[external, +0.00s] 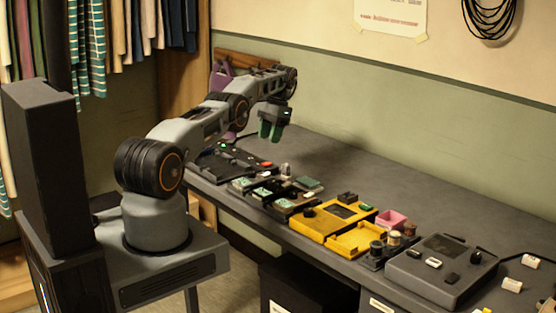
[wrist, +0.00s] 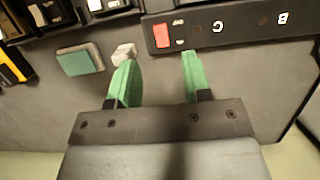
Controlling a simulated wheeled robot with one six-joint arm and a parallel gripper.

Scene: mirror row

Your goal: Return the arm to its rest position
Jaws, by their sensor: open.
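My arm reaches out over the far part of the grey bench in the external view, with my gripper (external: 270,130) held above the bench top. The gripper has green fingers that point down. In the wrist view my gripper (wrist: 156,80) is open, with its two green fingers apart and nothing between them. A small pale block (wrist: 124,54) shows by the tip of the left finger; I cannot tell whether they touch.
A black strip with a red switch (wrist: 162,35) lies beyond the fingers. A green-topped grey block (wrist: 80,59) lies to their left. Along the bench stand a yellow case (external: 322,220), a pink box (external: 391,219) and a grey device (external: 440,268). The bench's back right is clear.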

